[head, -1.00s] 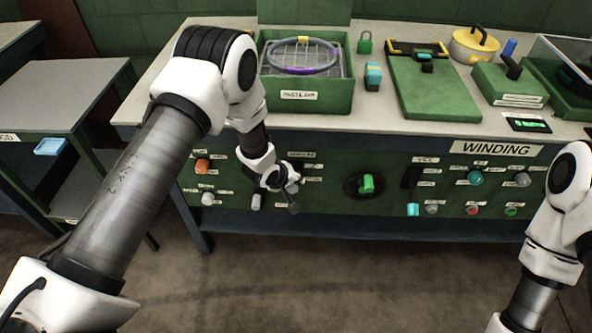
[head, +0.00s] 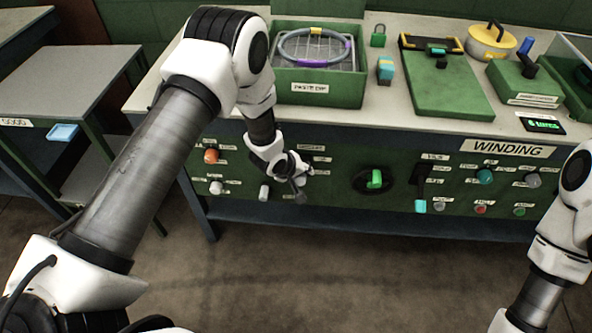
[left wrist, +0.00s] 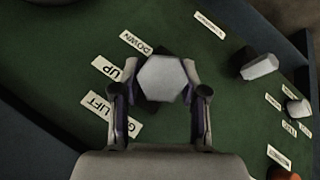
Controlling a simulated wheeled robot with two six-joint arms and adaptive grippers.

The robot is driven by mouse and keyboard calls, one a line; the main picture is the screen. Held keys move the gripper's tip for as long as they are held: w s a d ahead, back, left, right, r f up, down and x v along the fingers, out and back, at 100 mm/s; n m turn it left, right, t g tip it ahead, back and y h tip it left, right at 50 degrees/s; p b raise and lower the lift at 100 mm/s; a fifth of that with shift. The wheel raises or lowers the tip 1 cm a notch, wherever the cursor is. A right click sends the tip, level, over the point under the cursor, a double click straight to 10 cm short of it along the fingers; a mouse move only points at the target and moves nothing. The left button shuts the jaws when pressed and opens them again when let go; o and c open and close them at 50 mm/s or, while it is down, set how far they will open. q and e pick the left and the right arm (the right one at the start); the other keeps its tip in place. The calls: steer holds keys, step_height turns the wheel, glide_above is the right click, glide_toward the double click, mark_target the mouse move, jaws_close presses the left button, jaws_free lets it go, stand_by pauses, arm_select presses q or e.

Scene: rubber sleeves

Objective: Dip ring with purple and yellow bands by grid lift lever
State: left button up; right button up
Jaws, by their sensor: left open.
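The ring with purple and yellow bands (head: 313,63) is grey and lies on a wire grid inside the green open box (head: 345,92) labelled PASTE DIP, on the bench top. My left gripper (head: 297,181) is low at the front panel, below that box. In the left wrist view my left gripper (left wrist: 162,84) is open, with its fingers on both sides of a grey lever knob (left wrist: 166,76). Labels reading DOWN, UP and a partly covered LIFT stand left of this knob. Contact with the fingers cannot be told. My right gripper is out of view.
The panel holds other controls: an orange knob (head: 211,156), a green rotary knob (head: 375,179) and a teal-tipped lever (head: 421,206). Floor in front is clear.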

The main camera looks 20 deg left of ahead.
arm_select(q)
steer(key=v, duration=1.1)
steer(key=shift+s+r, duration=0.1)
steer(key=s+f+g+p, duration=0.1)
steer(key=s+f+g, duration=0.2)
steer(key=s+f, duration=0.6)
steer(key=s+f+g, duration=0.2)
steer(key=s+f, duration=0.3)
steer(key=s, duration=0.8)
steer(key=s+a+m+g+y, duration=0.1)
steer(key=s+a+m+y, duration=0.1)
steer(key=s+m, duration=0.5)
steer(key=shift+s+r+m, duration=0.3)
steer(key=shift+r, duration=0.15)
